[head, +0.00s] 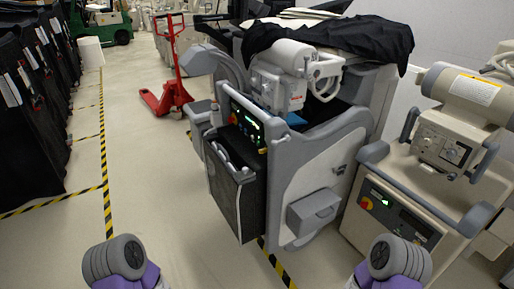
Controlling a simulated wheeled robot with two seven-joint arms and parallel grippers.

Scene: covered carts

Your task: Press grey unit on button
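The grey unit (318,185) is a covered cart in the middle of the head view, partly draped with black cloth. Its control panel (243,121) is on its left front and has green lit parts and a small red spot. I cannot tell which small control there is the on button. My two arms show only as grey and purple links at the bottom left and bottom right. Neither gripper is in view, and nothing of mine touches the grey unit.
A beige unit (400,180) with its own lit panel (398,214) stands close to the right. A red pallet jack (168,98) stands behind at the left. Black covered carts (30,130) line the left side. The floor (150,190) between is clear.

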